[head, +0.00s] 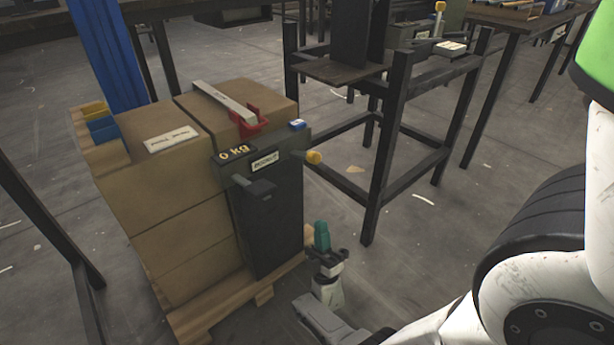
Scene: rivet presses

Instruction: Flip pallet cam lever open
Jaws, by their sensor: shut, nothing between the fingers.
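Cartons (180,215) stand stacked on a wooden pallet (205,318) at the left. A pale flat bar (222,101) lies across the top carton, its near end in a red bracket (249,121); this looks like the cam lever, but I cannot be sure. A dark box (272,222) reading "0 kg" is on the stack's near side, with a short lever ending in an orange knob (313,157). My gripper (321,236) has teal fingertips pointing up and is shut and empty. It is right of the dark box, below the knob and apart from the bracket.
A dark metal stand (378,185) is just right of the pallet. A blue post (105,50) rises behind the cartons. A dark table leg (50,225) is at far left. Benches (512,18) stand at the back right. Bare floor (430,235) shows between.

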